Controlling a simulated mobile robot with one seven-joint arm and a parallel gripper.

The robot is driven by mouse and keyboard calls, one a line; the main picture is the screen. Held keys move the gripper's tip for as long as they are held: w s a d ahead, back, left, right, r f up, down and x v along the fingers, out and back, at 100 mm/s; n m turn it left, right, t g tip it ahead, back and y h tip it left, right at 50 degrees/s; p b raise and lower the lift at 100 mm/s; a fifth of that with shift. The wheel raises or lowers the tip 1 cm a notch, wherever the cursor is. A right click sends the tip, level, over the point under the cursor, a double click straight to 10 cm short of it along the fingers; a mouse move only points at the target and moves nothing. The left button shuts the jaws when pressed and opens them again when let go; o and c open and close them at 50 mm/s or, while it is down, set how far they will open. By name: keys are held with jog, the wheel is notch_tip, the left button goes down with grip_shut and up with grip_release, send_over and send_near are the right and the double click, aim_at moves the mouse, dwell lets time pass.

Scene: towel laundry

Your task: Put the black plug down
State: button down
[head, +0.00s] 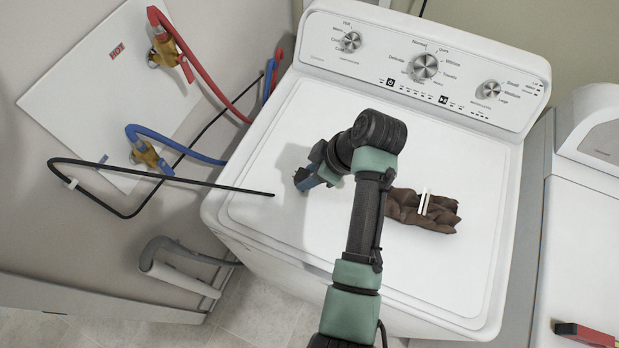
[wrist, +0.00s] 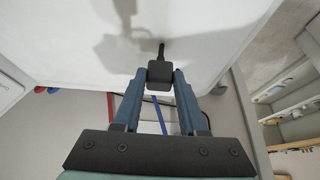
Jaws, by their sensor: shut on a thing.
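My gripper (wrist: 160,78) is shut on the black plug (wrist: 159,72), which sits between the two blue fingertips in the wrist view. A short black stub of it points away from the fingers. In the head view my gripper (head: 303,181) is over the left part of the white washer lid (head: 300,120), and the plug is too small and dark to make out clearly. The gripper's shadow falls on the lid. I cannot tell whether the plug touches the lid.
A crumpled brown cloth (head: 440,216) with white strips lies on the lid, right of my arm. A thin black cable (head: 200,183) reaches over the lid's left edge. Red (head: 188,52) and blue (head: 175,140) hoses hang at the wall. The front lid area is clear.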

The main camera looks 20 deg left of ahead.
notch_tip(320, 180, down, 3)
jog(key=shift+s, duration=0.1)
jog(key=shift+f+b, duration=0.35)
jog(key=shift+f, duration=0.3)
jog(key=shift+c, duration=2.3)
grip_release()
jog(key=shift+r, duration=0.15)
